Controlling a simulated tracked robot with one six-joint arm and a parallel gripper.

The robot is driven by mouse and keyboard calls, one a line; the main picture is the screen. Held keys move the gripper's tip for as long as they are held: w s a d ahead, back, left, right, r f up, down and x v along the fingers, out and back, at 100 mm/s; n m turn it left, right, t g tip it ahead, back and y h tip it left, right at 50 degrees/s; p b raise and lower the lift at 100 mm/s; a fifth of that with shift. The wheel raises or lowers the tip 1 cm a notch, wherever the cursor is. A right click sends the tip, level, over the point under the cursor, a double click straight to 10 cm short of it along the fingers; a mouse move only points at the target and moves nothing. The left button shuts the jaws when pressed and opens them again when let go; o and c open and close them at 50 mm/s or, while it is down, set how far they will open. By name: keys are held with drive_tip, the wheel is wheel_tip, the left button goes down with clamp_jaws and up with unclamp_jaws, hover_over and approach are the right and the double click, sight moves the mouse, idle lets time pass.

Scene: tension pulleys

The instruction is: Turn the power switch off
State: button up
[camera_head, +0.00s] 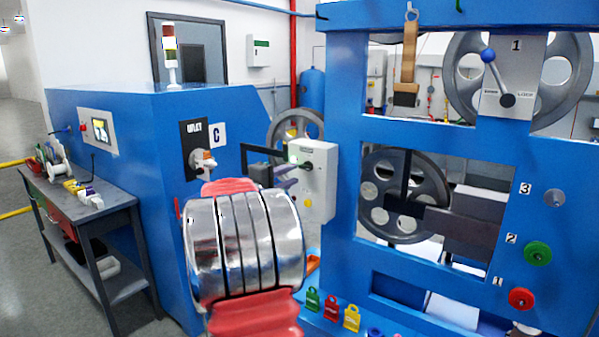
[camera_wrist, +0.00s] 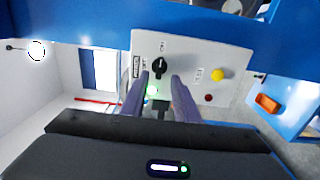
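The power switch is a black rotary knob (camera_wrist: 160,66) on a light grey control panel (camera_wrist: 192,50) in the wrist view. A green light (camera_wrist: 152,90) glows close to it. My gripper (camera_wrist: 160,78) is open, its two fingers pointing at the panel with the knob seen between their tips. I cannot tell whether the fingers touch the knob. In the head view the control box (camera_head: 318,205) hangs beside the blue machine frame, and my dark gripper (camera_head: 296,173) is in front of it. The knob is mostly hidden there.
A yellow button (camera_wrist: 217,74) and a small red one (camera_wrist: 208,97) sit right of the knob. In the head view a valve outlet (camera_head: 203,160) is on the blue cabinet at left. A cart (camera_head: 75,205) stands far left.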

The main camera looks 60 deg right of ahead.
sight(304, 168)
drive_tip(key=shift+s+d, duration=0.25)
drive_tip(key=shift+d, duration=1.15)
drive_tip(key=shift+s+d, duration=0.2)
drive_tip(key=shift+d, duration=1.15)
clamp_jaws()
drive_tip(key=shift+a+f, duration=0.1)
